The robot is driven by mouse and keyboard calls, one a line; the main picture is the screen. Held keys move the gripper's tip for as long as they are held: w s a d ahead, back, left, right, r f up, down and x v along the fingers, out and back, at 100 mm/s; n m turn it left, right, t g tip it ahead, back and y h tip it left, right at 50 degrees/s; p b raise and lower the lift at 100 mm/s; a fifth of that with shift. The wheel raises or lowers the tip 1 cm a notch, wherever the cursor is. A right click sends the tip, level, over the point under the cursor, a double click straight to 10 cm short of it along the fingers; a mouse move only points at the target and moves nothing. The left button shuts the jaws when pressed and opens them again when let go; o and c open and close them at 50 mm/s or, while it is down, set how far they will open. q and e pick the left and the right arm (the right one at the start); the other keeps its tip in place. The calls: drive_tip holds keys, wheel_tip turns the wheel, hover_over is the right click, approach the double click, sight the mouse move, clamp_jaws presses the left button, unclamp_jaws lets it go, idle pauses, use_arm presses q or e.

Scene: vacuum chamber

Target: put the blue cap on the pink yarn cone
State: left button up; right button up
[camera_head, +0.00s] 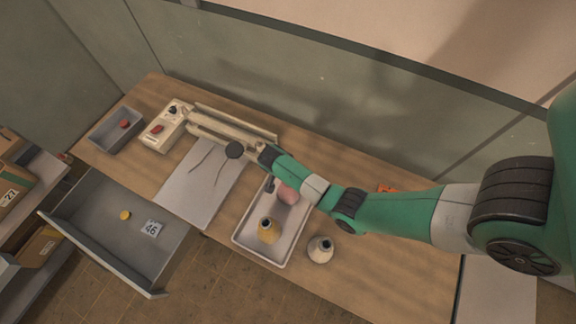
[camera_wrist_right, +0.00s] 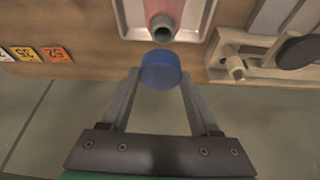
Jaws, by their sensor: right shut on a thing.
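The blue cap (camera_wrist_right: 160,70) is held between the two fingertips of my right gripper (camera_wrist_right: 160,76), which is shut on it. In the head view my right arm reaches in from the right, and its wrist (camera_head: 268,156) is over the table; the cap cannot be made out there. The pink yarn cone (camera_head: 287,193) is in the light tray, partly behind my arm. In the right wrist view the pink cone (camera_wrist_right: 164,12) shows its bare grey tip, just beyond the cap with a gap between them. My left gripper is not in view.
The tray (camera_head: 243,237) also holds a yellow cone (camera_head: 268,231); a pale cone (camera_head: 320,249) stands outside it. A beige fixture with a dark disc (camera_head: 234,150) lies near my wrist. An open drawer (camera_head: 95,215) holds a yellow piece (camera_head: 126,215). A wall rises behind the table.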

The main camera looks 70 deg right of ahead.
wheel_tip(320, 180, down, 6)
drive_tip(key=b, duration=0.3)
drive_tip(key=shift+r+b, duration=0.1)
drive_tip(key=shift+b, duration=0.3)
drive_tip(key=shift+r, duration=0.1)
idle(0.3)
drive_tip(key=shift+p, duration=0.4)
idle(0.4)
drive_tip(key=shift+p, duration=0.4)
idle(0.5)
